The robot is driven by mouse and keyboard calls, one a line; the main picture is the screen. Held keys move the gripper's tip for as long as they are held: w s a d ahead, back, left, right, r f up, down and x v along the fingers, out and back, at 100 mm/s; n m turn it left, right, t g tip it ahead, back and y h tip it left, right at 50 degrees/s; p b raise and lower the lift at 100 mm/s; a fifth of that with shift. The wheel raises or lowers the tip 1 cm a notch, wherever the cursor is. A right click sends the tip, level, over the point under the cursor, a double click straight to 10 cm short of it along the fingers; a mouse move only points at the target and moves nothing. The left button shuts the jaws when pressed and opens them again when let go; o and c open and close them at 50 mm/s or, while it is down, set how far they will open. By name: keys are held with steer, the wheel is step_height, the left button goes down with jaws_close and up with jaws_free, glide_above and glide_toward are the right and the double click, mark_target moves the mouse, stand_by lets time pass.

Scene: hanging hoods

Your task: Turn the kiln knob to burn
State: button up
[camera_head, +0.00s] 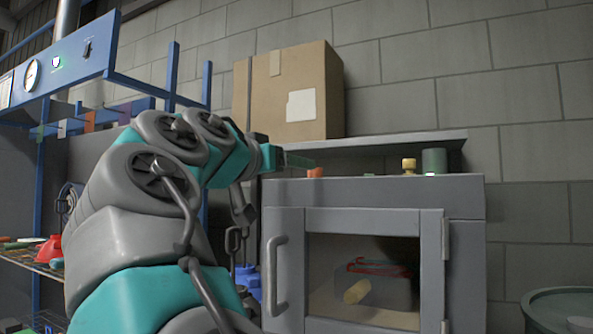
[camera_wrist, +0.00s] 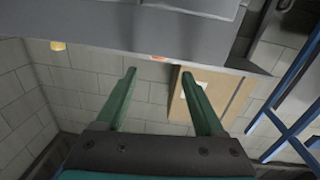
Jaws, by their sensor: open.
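The grey kiln (camera_head: 375,202) has a windowed door with a handle at its left; the door is shut. A small orange piece (camera_head: 314,172) sits at the kiln's top edge, left of centre, and may be the knob; its setting cannot be read. It also shows in the wrist view (camera_wrist: 158,57), partly hidden by the kiln's edge. A yellow knob-shaped piece (camera_head: 409,165) stands further right. My gripper (camera_head: 300,160) is open and empty, just by the orange piece; its two green fingers (camera_wrist: 158,73) point towards it, apart from each other.
A green cylinder (camera_head: 433,161) is right of the yellow piece. A blue frame with a gauge (camera_head: 32,75) and a rack are at left. A round basin (camera_head: 560,308) is at lower right.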

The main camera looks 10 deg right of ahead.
steer(key=s+a+r+n+t+y+b, duration=0.4)
steer(key=r+b, duration=0.1)
steer(key=y+b, duration=0.2)
steer(key=b, duration=0.2)
glide_toward(314, 172)
steer(key=shift+w+r, duration=0.7)
steer(key=shift+r, duration=0.1)
steer(key=shift+w+d+f+n+g, duration=0.3)
steer(key=shift+w+d+f, duration=0.05)
steer(key=shift+d+f, duration=0.1)
steer(key=p+x, duration=0.1)
steer(key=x, duration=0.6)
steer(key=shift+w, duration=0.3)
steer(key=shift+c, duration=0.3)
